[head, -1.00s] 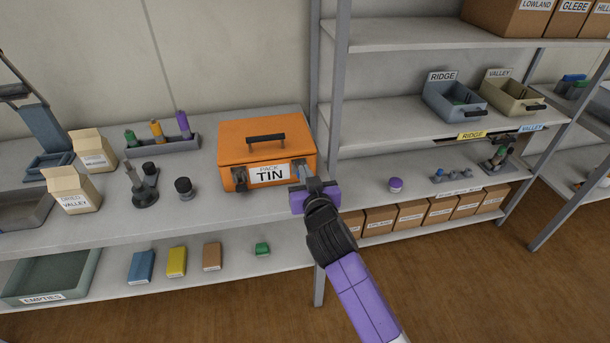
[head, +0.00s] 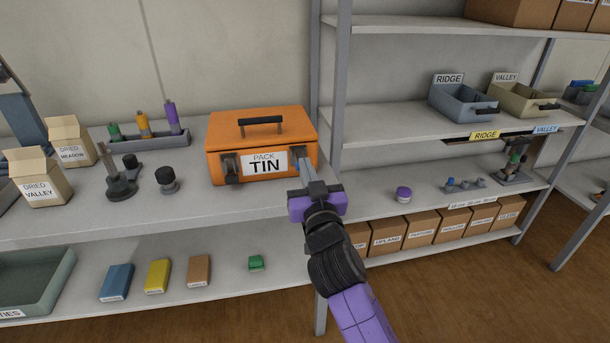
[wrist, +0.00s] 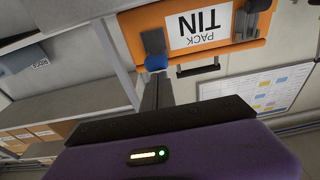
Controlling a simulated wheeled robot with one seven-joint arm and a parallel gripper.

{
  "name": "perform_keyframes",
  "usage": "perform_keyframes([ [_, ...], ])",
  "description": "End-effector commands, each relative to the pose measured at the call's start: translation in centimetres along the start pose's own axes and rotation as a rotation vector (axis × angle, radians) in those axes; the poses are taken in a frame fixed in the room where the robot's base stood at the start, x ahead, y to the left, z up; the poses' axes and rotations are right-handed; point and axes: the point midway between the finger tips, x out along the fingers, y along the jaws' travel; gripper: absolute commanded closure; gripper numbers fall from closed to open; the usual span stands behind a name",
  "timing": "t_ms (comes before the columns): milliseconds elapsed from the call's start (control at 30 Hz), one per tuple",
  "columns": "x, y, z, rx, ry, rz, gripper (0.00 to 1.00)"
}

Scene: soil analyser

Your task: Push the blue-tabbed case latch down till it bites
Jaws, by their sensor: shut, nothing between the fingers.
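The orange case (head: 218,155), labelled PACK TIN, stands closed on the shelf with a dark handle on its lid. Its blue-tabbed latch shows in the wrist view, with a grey plate (wrist: 153,40) and a blue tab (wrist: 157,62). In the head view my gripper mostly hides that latch, at the right of the front face. A second, dark latch (head: 231,167) is at the left of the label. My gripper (head: 306,164) is shut and empty in front of the right latch. In the wrist view its fingertips (wrist: 157,78) are close to the blue tab; I cannot tell whether they touch.
A dark knobbed piece (head: 167,180) stands left of the case, near a tray of coloured tubes (head: 150,140). A grey shelf post (head: 334,100) rises beside the case. The shelf directly before the case is clear.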

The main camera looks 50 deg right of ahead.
Motion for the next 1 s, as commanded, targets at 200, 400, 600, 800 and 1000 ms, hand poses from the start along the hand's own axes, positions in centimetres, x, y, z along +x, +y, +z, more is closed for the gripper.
perform_keyframes([
  [200, -0.3, -0.1, 1.8, 0.000, 0.086, -0.001, 1.00],
  [400, -0.4, 0.0, 2.4, -0.001, 0.162, 0.000, 1.00],
  [600, -0.4, 0.0, 2.9, -0.001, 0.237, 0.000, 1.00],
  [800, -0.4, 0.0, 3.4, 0.002, 0.285, 0.000, 1.00],
  [1000, -0.3, 0.0, 4.0, 0.001, 0.283, 0.000, 1.00],
])
